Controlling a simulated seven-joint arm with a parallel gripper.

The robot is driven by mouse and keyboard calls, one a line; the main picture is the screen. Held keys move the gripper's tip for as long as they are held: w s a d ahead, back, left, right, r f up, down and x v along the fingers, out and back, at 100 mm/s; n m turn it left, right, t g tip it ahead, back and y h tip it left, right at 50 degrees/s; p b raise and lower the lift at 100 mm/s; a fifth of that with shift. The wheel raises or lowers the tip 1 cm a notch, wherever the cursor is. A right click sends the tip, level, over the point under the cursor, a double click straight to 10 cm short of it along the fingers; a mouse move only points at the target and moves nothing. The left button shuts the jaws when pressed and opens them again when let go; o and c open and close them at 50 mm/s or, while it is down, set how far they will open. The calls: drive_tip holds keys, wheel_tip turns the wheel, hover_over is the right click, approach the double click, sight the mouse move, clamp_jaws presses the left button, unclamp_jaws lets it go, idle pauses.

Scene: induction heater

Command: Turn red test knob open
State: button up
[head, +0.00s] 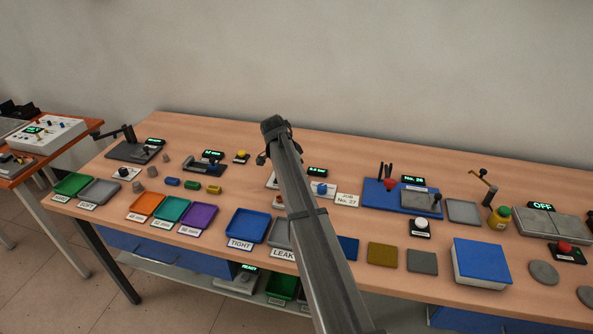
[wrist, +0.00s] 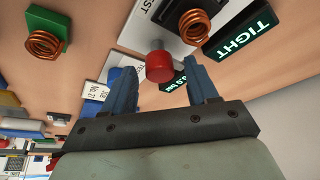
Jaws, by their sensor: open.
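The red test knob (wrist: 159,66) shows in the wrist view, a short red cylinder on a white plate (wrist: 147,38) lettered "TEST". My gripper (wrist: 159,70) is open, with one blue finger to the left of the knob and one to the right. Gaps show between the knob and both fingers. I cannot tell how deep the fingers reach around it. A display (wrist: 241,34) beside the plate reads "TIGHT"; a smaller display (wrist: 173,82), partly hidden by the right finger, seems to read "0.0 bar". In the head view my arm hides the gripper.
A copper coil (wrist: 196,27) sits right of the knob, another (wrist: 44,43) on a green block at far left. In the head view the wooden table holds a blue "TIGHT" tray (head: 247,226), a blue fixture board (head: 377,199) and a red button (head: 564,247) at right.

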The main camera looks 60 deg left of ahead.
drive_tip(key=v, duration=1.3)
drive_tip(key=shift+s+r, duration=0.2)
drive_tip(key=shift+r, duration=0.1)
